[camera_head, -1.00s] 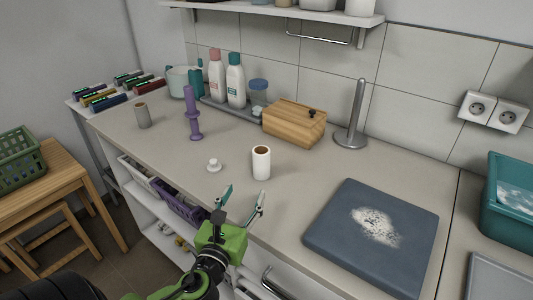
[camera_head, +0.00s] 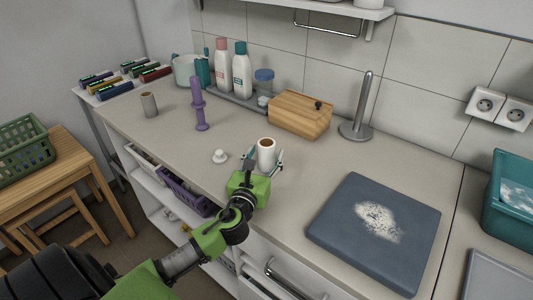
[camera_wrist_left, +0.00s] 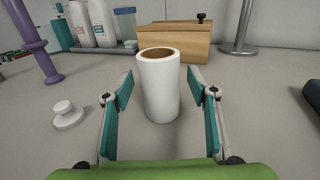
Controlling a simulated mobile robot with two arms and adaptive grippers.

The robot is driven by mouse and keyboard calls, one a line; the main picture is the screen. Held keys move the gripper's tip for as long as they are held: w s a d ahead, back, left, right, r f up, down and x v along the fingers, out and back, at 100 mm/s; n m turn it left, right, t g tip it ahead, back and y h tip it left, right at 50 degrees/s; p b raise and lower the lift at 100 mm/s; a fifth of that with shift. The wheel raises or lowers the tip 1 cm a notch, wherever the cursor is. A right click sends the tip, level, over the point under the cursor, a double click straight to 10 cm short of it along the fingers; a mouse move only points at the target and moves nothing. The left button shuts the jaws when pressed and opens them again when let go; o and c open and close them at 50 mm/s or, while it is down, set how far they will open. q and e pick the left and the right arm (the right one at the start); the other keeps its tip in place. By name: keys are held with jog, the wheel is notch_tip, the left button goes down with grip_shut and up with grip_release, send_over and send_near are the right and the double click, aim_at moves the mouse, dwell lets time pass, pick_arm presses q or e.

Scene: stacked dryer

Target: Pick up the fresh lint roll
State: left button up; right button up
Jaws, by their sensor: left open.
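The fresh lint roll (camera_head: 266,154) is a white upright cylinder with a brown core, standing on the counter. It also shows in the left wrist view (camera_wrist_left: 158,88), between and slightly beyond the open fingers. My left gripper (camera_head: 262,160) is green with teal finger pads and is open around the near side of the roll. In the left wrist view the gripper (camera_wrist_left: 160,100) has a gap on each side of the roll, with no contact visible. My right gripper is not in view.
A small white knob-like piece (camera_head: 220,156) lies left of the roll. A purple handle (camera_head: 198,105) and a grey roll (camera_head: 149,104) stand farther left. A wooden box (camera_head: 299,117) and a metal post (camera_head: 362,105) stand behind. A blue-grey board (camera_head: 340,225) lies right.

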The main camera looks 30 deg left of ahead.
aim_at(264, 149)
pick_arm(q)
jog(key=shift+x, duration=0.8)
jog(key=c, duration=1.2)
jog(key=shift+s, duration=0.1)
jog(key=shift+r, duration=0.1)
jog(key=shift+r, duration=0.3)
notch_tip(264, 149, up, 2)
jog(key=shift+r+p, duration=0.1)
jog(key=shift+p, duration=0.2)
jog(key=s+a+r, duration=0.7)
jog(key=s+r, duration=0.3)
jog(key=s, duration=0.2)
